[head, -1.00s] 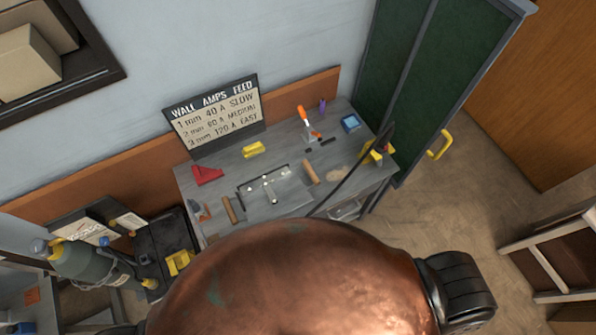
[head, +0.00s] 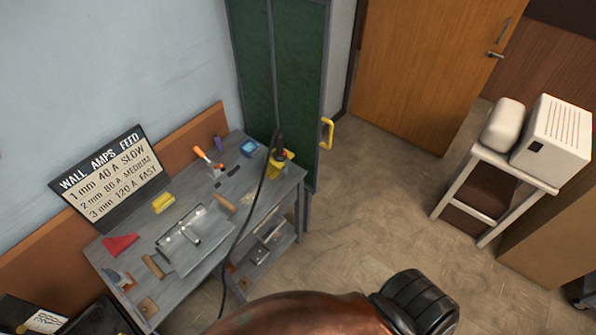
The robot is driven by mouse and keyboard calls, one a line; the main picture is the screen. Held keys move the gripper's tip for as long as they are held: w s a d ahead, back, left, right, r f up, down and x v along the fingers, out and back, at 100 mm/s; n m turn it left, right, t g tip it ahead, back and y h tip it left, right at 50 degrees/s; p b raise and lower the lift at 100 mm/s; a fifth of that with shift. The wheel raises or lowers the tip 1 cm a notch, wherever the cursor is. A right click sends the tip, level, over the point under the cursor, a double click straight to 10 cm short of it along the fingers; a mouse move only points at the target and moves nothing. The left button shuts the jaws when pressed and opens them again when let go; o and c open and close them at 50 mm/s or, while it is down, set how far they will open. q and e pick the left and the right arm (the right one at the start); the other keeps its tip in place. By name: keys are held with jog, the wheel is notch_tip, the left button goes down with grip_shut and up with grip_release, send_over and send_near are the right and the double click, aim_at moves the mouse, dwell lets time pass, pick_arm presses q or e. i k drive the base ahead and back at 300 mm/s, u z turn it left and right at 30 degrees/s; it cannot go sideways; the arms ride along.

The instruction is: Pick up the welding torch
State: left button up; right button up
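The welding torch (head: 278,142) looks like a dark, slim handle standing upright in a yellow holder (head: 287,159) at the right end of the grey workbench (head: 135,252). A black cable (head: 248,225) hangs from it, runs across the front of the bench and drops towards the floor. The torch's lower end is hidden by the holder. Neither of my grippers is in view; only a copper-coloured part and a black ribbed part of my own body show at the bottom.
A metal frame (head: 194,238), an orange-handled clamp (head: 205,158), a yellow block (head: 163,203) and a red piece (head: 120,244) lie on the bench. A sign (head: 112,180) stands behind. A green cabinet (head: 283,80) borders the bench.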

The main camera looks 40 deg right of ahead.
aim_at(278, 155)
jog(key=u, duration=0.1)
jog(key=k, duration=0.4)
jog(key=z, duration=0.85)
jog(key=i, duration=0.6)
jog(key=z, duration=0.25)
